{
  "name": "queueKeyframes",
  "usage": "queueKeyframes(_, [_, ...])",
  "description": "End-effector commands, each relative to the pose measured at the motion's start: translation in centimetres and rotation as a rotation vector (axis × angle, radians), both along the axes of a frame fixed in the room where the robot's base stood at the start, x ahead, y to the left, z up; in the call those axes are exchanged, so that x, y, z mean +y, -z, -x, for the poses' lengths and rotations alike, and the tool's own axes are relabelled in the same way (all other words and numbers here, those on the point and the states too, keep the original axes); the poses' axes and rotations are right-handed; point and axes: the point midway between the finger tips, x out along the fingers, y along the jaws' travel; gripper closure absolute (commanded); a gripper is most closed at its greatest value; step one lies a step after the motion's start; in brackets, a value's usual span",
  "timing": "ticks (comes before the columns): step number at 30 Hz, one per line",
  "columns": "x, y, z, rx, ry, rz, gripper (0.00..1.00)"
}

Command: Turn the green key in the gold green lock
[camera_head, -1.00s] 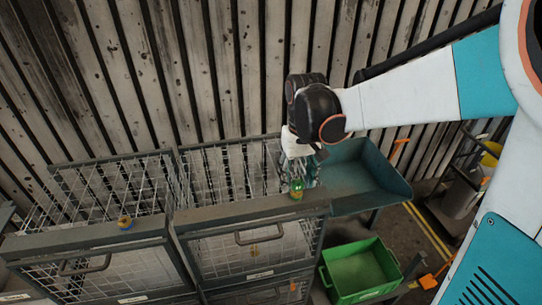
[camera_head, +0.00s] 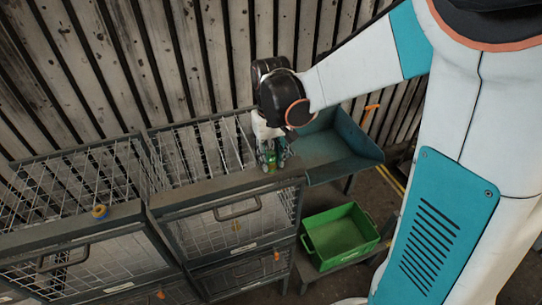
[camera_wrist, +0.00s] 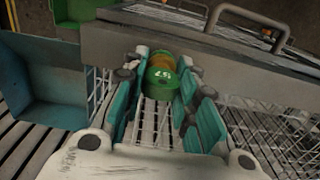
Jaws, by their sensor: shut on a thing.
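The gold green lock (camera_head: 268,168) stands on the top rim of the right-hand wire-sided bin, near its right end. In the wrist view, a green rounded piece (camera_wrist: 162,76) marked "157" lies between the fingers; I take it for the head of the green key. The fingers hide much of the lock, and I cannot tell the key's angle.
Metal handles (camera_head: 237,209) stick out from the bin fronts. A teal tray (camera_head: 335,150) stands right of the bins, and a green crate (camera_head: 340,235) stands below it. A slatted wall (camera_head: 130,60) rises behind.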

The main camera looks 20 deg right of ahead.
Motion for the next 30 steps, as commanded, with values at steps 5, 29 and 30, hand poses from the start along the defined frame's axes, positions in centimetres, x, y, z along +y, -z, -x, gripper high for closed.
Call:
queueKeyframes(5, [0.0,-0.01,0.0,0.0,0.0,0.0,0.96])
queueKeyframes(29, [-0.07,-0.01,0.07,0.0,0.422,0.0,0.96])
queueKeyframes(30, [-0.07,-0.01,0.06,0.0,0.421,0.0,0.96])
